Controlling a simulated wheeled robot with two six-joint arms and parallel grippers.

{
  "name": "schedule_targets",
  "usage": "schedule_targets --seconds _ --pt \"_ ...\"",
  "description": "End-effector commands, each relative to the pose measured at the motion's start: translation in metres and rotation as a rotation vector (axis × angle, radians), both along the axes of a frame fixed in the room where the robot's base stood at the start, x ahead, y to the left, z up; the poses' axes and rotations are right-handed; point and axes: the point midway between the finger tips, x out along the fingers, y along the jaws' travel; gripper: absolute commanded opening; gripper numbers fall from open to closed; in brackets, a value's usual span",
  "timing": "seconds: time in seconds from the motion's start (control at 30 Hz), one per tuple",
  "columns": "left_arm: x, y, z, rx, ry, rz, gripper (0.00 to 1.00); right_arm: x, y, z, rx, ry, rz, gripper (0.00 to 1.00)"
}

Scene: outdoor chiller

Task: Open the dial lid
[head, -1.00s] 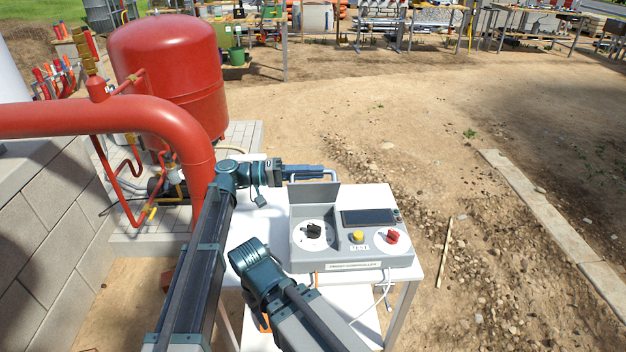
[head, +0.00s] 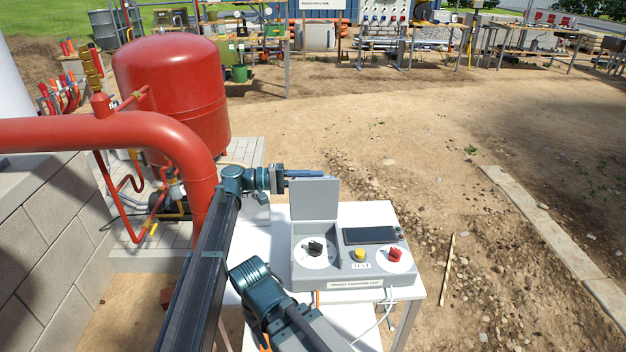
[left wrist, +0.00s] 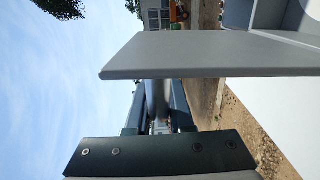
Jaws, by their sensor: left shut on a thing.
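The grey dial lid (head: 314,199) stands raised at the back of the grey controller box (head: 355,281), above the white dial with its black knob (head: 315,247). The dial is uncovered. My left gripper (head: 306,173) is at the lid's upper edge, behind it. It is shut on what looks like the lid's handle, a grey bar (left wrist: 158,98) between the fingers in the left wrist view. The lid (left wrist: 200,53) also crosses that view and partly hides the fingers. My right gripper is not in view.
The box has a dark screen (head: 370,235), a yellow button (head: 360,255) and a red knob (head: 395,254). It stands on a white table (head: 380,212). A red pipe (head: 150,130) and red tank (head: 172,85) are to the left. Open dirt lies right.

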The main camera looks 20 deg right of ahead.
Motion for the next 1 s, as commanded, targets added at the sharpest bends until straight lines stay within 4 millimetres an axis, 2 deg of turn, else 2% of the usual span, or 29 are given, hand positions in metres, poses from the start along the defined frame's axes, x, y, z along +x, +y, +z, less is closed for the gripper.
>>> schedule_targets --seconds 0.3,0.33,0.47,0.8,0.87,1.0 --pt "-0.001 0.000 -0.001 0.005 -0.003 -0.003 0.00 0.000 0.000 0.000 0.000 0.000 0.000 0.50" --pt "-0.001 0.000 -0.001 0.005 -0.003 -0.003 0.26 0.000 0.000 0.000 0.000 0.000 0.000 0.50" --pt "-0.001 0.000 -0.001 0.004 -0.002 -0.002 0.49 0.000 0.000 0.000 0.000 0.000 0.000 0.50" --pt "0.001 0.002 0.000 0.002 -0.002 0.000 0.50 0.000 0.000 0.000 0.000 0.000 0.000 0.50" --pt "0.002 0.007 0.000 0.002 -0.002 0.000 0.50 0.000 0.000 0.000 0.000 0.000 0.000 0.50" --pt "0.009 0.029 0.000 0.001 -0.001 0.002 0.50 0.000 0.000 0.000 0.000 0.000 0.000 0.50"
